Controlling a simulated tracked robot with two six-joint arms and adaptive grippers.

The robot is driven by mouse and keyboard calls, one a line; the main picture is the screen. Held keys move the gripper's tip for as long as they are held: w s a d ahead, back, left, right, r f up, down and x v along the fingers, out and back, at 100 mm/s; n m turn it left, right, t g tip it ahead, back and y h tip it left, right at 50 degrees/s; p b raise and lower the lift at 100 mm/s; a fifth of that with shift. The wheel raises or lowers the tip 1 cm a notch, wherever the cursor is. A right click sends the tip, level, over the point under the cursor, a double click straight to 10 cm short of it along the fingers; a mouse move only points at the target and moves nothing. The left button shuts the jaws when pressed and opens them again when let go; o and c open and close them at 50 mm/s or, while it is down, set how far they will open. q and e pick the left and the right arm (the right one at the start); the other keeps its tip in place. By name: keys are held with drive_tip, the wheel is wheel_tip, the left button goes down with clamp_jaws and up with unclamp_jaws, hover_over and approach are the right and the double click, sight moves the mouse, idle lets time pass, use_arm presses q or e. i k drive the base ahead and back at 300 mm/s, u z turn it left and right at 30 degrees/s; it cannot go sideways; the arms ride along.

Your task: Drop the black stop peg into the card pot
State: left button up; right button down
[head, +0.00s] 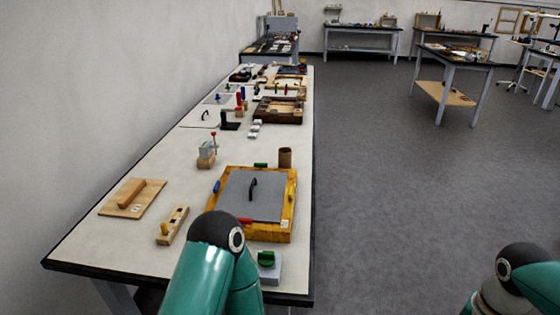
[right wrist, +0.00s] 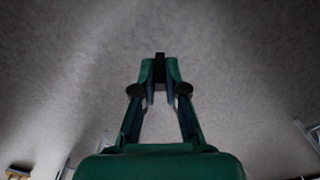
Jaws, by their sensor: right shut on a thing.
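The black stop peg (right wrist: 160,68) is between the fingertips of my right gripper (right wrist: 160,77) in the right wrist view. The gripper is shut on it, and its top end shows just beyond the fingertips. The card pot (head: 285,158) is a small brown cylinder, upright by the far right corner of a yellow-framed tray in the head view. My right gripper is outside the head view, so its distance to the pot cannot be told. My left gripper is not in view; only a teal arm link shows.
The yellow-framed tray (head: 283,234) holds a grey panel with a black handle (head: 253,188). A grey box with a green knob (head: 266,259) is near the front edge. A wooden block (head: 173,225) and board (head: 147,205) lie left. Open floor (head: 400,200) is right of the bench.

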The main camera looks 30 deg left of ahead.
sight(285, 160)
drive_tip(key=k, duration=0.5)
drive_tip(key=u, duration=0.7)
drive_tip(key=i, duration=0.6)
drive_tip(key=u, duration=0.15)
